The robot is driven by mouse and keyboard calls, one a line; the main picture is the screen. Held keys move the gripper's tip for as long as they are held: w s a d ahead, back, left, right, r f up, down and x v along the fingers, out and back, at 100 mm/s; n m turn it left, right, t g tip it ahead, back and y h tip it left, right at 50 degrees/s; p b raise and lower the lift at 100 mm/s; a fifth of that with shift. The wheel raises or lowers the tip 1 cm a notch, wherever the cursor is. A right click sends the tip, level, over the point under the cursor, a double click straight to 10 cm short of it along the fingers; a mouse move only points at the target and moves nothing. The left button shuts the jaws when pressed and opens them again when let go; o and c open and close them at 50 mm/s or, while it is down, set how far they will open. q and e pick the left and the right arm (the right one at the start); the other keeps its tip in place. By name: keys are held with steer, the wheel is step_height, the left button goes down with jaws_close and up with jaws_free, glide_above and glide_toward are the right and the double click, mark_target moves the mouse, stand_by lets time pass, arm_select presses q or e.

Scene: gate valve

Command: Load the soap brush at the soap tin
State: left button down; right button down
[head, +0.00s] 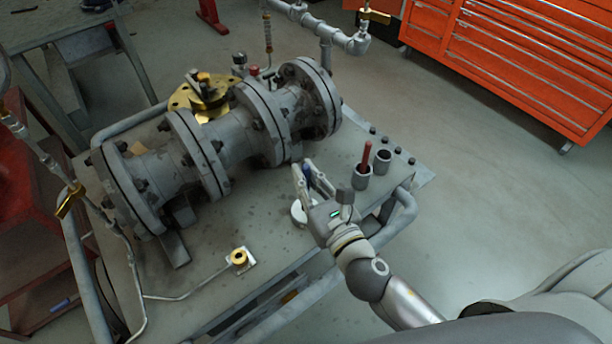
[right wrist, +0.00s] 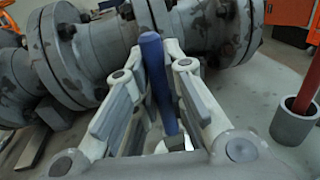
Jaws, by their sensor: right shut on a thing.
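My right gripper (head: 306,176) is shut on the soap brush, whose blue handle (right wrist: 158,80) stands up between the fingers in the right wrist view. A bit of blue also shows between the fingers in the head view. The soap tin (head: 298,213) looks like a round, pale tin on the bench top, directly below and partly behind my right gripper. A small white patch shows under the brush in the right wrist view. The brush's lower end is hidden, so I cannot tell whether it touches the tin. My left gripper is not in view.
A grey flanged valve and pipe assembly (head: 240,140) lies across the bench just beyond the gripper. A red-handled tool (head: 367,153) stands in a grey cup (head: 362,178) to the right, beside another cup (head: 382,163). A small brass fitting (head: 239,257) sits at the front left.

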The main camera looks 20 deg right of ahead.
mark_target(307, 166)
steer(key=shift+f, duration=0.4)
steer(key=shift+s+f, duration=0.1)
steer(key=shift+f, duration=0.05)
stand_by(1.2)
step_height(307, 166, up, 7)
steer(key=p, duration=0.7)
steer(key=shift+r, duration=0.2)
steer(key=shift+f, duration=0.1)
stand_by(0.6)
steer(key=s+d+r+m+h, duration=0.1)
steer(key=s+d+r+h, duration=0.1)
steer(key=s+d, duration=0.3)
steer(key=s+r, duration=0.1)
steer(key=s, duration=0.2)
steer(key=shift+d+m+h, duration=0.4)
